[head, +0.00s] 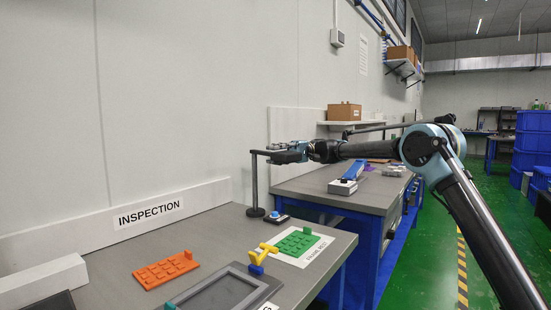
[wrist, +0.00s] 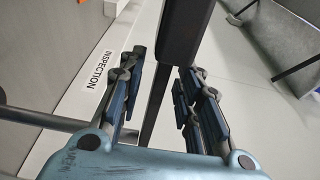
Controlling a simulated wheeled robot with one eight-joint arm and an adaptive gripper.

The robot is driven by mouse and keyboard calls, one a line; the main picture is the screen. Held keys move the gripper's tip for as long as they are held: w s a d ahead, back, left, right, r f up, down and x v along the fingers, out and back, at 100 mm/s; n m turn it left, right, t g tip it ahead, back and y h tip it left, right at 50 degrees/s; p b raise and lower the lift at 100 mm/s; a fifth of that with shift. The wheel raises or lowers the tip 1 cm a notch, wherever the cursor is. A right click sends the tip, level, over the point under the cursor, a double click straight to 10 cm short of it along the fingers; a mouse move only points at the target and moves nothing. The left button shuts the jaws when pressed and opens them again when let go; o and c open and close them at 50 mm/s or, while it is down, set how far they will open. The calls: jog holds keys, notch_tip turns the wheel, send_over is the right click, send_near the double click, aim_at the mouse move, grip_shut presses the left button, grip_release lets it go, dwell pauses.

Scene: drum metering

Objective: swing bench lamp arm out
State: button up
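The bench lamp has a dark upright post (head: 255,185) on a round base at the back of the inspection bench. Its short arm runs right from the post top to a dark lamp head (head: 288,158). My gripper (head: 279,148) is at the lamp head, reaching in from the right. In the wrist view, my gripper (wrist: 165,95) has its fingers apart, with a dark lamp part (wrist: 186,35) and a thinner bar (wrist: 156,105) between them. Gaps show on both sides of the bar. Whether a finger touches the lamp is hidden in the head view.
The inspection bench (head: 215,240) holds an orange plate (head: 165,268), a green plate (head: 297,242) on a white sheet, yellow and blue pieces (head: 262,258), a blue button (head: 276,215) and a grey tray (head: 225,292). A wall stands behind. A second bench (head: 345,198) stands beyond, under my arm.

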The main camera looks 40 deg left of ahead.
jog(key=v, duration=0.5)
jog(key=shift+w+d, duration=0.15)
jog(key=shift+w, duration=0.25)
jog(key=w+d+m+t+y, duration=0.2)
jog(key=d+m+t, duration=0.1)
jog(key=d, duration=0.6)
jog(key=w+d+m+t+y, duration=0.1)
jog(key=w+d+m+t, duration=0.15)
jog(key=d, duration=0.65)
jog(key=s+d+f+m+t, duration=0.1)
jog(key=d+f+m+t, duration=0.15)
jog(key=d, duration=0.85)
jog(key=d+f+m+t, duration=0.1)
jog(key=d+f+t, duration=0.25)
jog(key=d, duration=0.65)
jog(key=s+d+f+m+t+h, duration=0.2)
jog(key=s+d+f, duration=0.4)
jog(key=d+f, duration=0.3)
jog(key=s+d+f+m+t+h, duration=0.2)
jog(key=s+d+f, duration=0.4)
jog(key=d+f, duration=0.4)
jog(key=s+d+f+m+t+h, duration=0.2)
jog(key=s+d+f, duration=0.4)
jog(key=d, duration=1.2)
notch_tip(320, 180, down, 4)
jog(key=shift+s+f+t+h, duration=0.25)
jog(key=shift+t+h, duration=0.45)
jog(key=shift+t, duration=0.35)
